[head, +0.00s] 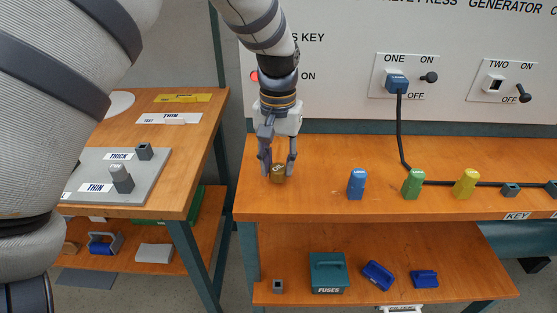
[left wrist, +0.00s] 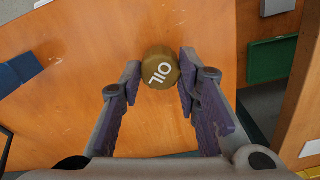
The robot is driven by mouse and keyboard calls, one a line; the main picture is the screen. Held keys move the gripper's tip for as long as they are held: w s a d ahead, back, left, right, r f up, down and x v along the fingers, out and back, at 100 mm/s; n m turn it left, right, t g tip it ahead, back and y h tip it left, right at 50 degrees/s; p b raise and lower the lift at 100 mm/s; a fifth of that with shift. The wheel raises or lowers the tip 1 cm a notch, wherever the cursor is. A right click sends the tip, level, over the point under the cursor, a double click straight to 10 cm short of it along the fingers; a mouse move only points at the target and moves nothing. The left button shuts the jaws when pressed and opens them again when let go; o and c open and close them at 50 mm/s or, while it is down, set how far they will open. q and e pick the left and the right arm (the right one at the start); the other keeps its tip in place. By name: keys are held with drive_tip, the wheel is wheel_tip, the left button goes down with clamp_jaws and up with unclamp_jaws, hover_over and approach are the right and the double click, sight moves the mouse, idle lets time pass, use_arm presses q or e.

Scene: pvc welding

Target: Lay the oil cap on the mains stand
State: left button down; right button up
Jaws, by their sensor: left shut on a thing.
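The oil cap (head: 278,172) is a small brownish-gold piece at the left end of the wooden stand (head: 320,200) below the wall panel, which I take to be the mains stand. My left gripper (head: 278,168) points down there, with its fingers on either side of the cap. In the left wrist view the cap (left wrist: 161,68), marked OIL, sits between the fingertips of my left gripper (left wrist: 160,72). The cap is at or just above the wood; I cannot tell if it touches. My right gripper is in neither view.
Blue (head: 357,184), green (head: 413,184) and yellow (head: 466,183) pieces stand to the right of the gripper. A black cable (head: 400,130) runs from the socket to the stand top. A second table (head: 190,140) is at left.

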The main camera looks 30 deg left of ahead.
sight(278, 168)
use_arm(q)
drive_tip(key=c, duration=1.2)
unclamp_jaws()
wheel_tip(278, 168, up, 12)
drive_tip(key=shift+r, duration=0.15)
